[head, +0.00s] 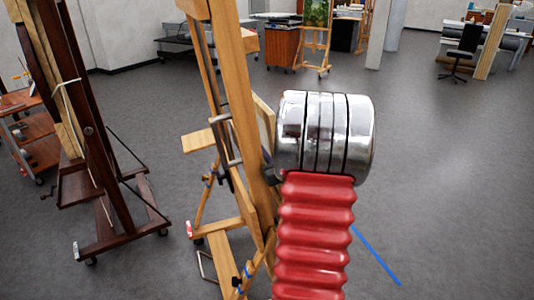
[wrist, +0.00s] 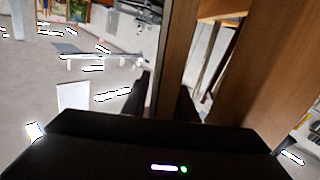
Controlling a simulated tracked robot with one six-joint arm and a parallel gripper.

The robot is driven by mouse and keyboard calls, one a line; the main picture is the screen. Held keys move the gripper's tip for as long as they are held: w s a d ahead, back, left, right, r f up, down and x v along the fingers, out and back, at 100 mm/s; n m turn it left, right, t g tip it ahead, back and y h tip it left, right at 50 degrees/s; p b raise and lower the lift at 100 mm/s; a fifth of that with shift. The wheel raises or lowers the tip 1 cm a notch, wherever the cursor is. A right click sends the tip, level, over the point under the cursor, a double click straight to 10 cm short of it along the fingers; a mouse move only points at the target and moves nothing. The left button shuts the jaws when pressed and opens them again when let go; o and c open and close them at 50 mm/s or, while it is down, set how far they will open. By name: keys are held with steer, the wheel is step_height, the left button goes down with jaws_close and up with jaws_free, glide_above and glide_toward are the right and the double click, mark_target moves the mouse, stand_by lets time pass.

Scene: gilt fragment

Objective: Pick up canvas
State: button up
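A thin cream panel (head: 265,120), which looks like the canvas seen almost edge-on, stands at the wooden easel (head: 240,110) in the head view. My silver wrist joint and red ribbed arm cover part of it. My gripper shows in the wrist view (wrist: 162,103) as a black body along the bottom with dark finger-like shapes. A brown upright strip (wrist: 183,55) rises between these shapes; I cannot tell if it is the panel's edge or an easel post. Whether the fingers touch it is unclear. In the head view the fingers are hidden behind my arm.
A dark wooden easel (head: 100,170) on casters stands at the left, beside a wheeled cart (head: 30,140). A blue stick (head: 376,256) shows low on the right. The grey floor at right is open. An office chair (head: 463,50) and desks stand far back.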

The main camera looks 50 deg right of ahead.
jaws_close()
steer(key=shift+r, duration=0.1)
stand_by(0.4)
